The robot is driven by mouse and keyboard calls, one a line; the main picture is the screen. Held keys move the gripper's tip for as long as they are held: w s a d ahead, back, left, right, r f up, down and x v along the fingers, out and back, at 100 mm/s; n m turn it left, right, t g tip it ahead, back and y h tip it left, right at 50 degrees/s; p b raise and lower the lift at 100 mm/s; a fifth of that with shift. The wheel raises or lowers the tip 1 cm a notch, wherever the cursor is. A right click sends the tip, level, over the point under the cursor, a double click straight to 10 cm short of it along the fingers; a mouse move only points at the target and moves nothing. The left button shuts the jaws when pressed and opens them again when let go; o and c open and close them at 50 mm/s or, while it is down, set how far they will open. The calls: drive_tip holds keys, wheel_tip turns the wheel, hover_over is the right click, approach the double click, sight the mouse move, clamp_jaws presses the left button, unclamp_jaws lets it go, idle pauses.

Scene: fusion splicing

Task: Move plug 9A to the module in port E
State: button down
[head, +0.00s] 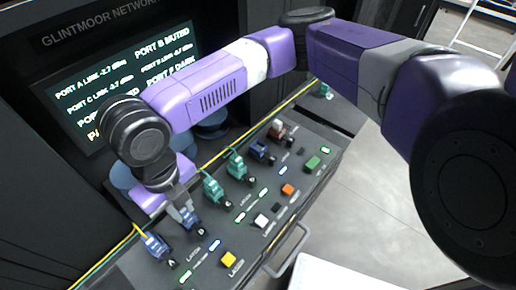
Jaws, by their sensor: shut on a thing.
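My gripper (183,212) is at the second position from the near left end of the panel, pointing down. It is shut on a blue plug (190,221) low at the panel; I cannot tell whether the plug is seated or lifted. Another blue plug (156,247) stands to its left, beside the letter A. Two green plugs (213,190) and (237,166) stand to its right, then a dark blue module (262,151) and a red and white one (277,130). The 9A marking and the letter E are too small to read.
A dark screen (125,85) behind lists port states, including B muted and F dark. Yellow-green cables run behind the plugs. A drawer handle (290,250) juts out in front.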

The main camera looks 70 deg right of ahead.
drive_tip(key=shift+r, duration=0.15)
drive_tip(key=shift+r+p, duration=2.5)
drive_tip(key=shift+r, duration=0.4)
